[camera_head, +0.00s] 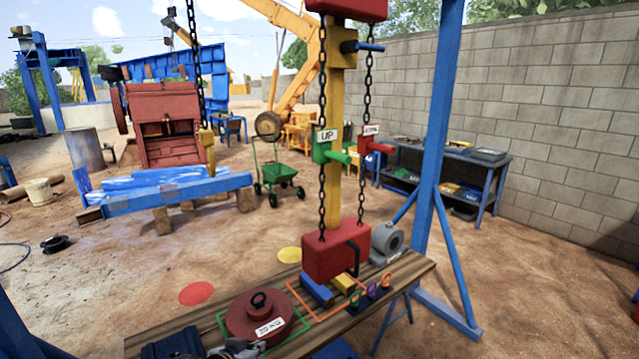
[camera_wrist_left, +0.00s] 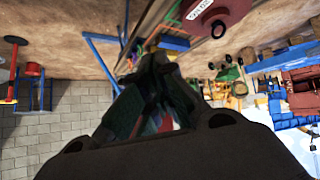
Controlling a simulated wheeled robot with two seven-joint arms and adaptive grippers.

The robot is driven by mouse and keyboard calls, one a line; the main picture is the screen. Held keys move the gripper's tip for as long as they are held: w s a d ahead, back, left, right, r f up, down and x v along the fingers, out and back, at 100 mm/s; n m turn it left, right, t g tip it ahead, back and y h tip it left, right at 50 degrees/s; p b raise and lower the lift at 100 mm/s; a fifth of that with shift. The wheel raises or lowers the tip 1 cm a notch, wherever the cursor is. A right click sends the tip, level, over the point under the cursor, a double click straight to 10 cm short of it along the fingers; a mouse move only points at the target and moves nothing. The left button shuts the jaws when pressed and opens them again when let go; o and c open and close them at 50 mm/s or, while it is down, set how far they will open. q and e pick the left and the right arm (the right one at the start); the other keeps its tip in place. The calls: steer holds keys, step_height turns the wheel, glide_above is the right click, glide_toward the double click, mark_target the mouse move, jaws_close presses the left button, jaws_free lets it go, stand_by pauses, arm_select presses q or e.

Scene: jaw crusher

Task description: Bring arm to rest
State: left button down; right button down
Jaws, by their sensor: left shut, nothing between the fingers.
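My left gripper (camera_wrist_left: 152,70) is shut and empty in the left wrist view. Its dark fingers point toward the bench side, with open ground and the block wall behind them. A red 20 KG weight (camera_head: 261,316) with a black eye on top sits on the wooden bench (camera_head: 408,277), inside a green outline, in the head view. The same red weight (camera_wrist_left: 216,14) shows upside down in the left wrist view, apart from the fingers. My right gripper is not seen in either view.
A red hoist block (camera_head: 336,250) hangs on chains over the bench. Blue and yellow blocks (camera_head: 318,290), coloured rings and a grey motor (camera_head: 386,243) are on the bench. A blue post (camera_head: 438,150) stands to the right. Open dirt lies left of the bench.

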arm_select(q)
steer(key=s+a+f+g+y, duration=0.1)
steer(key=s+a+f+g, duration=0.3)
steer(key=s, duration=0.5)
steer(key=s+a+f+g+y, duration=0.1)
steer(key=s+a+f+y, duration=0.15)
steer(key=s+f, duration=0.5)
steer(key=s+f+g, duration=0.1)
steer(key=s+f, duration=0.1)
steer(key=f, duration=1.3)
steer(key=s+f+g, duration=0.1)
steer(key=s+f, duration=0.1)
steer(key=f, duration=1.4)
steer(key=s+a+f, duration=0.2)
steer(key=s+f, duration=0.7)
steer(key=s, duration=0.2)
steer(key=s+a+f+g, duration=0.1)
steer(key=s+a+f, duration=0.1)
steer(key=s+f, duration=0.8)
steer(key=shift+s+a+f, duration=0.3)
steer(key=shift+s+a, duration=0.1)
steer(key=shift+s, duration=0.45)
steer(key=shift+h, duration=0.25)
